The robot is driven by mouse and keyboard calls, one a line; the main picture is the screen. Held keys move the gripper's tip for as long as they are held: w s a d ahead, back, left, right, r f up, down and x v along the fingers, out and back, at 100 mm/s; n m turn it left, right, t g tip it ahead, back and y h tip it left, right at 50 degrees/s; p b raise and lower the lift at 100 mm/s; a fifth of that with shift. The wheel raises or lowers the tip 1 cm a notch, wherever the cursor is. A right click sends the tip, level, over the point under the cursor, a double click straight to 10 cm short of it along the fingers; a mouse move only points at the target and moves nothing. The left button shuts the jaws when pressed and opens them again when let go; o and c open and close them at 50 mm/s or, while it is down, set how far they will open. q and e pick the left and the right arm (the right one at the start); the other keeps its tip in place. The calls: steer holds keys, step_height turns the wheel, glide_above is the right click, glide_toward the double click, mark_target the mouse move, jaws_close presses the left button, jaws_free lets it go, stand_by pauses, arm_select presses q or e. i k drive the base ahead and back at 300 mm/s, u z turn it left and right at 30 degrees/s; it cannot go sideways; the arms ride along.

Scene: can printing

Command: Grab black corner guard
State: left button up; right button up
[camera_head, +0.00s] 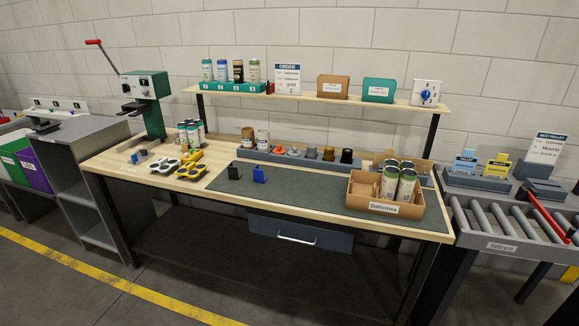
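A small black piece (234,173), which looks like the black corner guard, stands on the dark grey mat (300,185) near its left end. A similar blue piece (259,175) stands just to its right, apart from it. Neither of my grippers shows in the head view, and nothing touches the black piece.
An open cardboard box (372,205) with several cans stands on the mat's right end. The mat's middle is clear. A shelf (310,96) overhangs the back.

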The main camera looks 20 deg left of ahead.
mark_target(233, 171)
steer(key=z, duration=0.3)
steer(key=i, duration=1.55)
steer(key=u, duration=0.8)
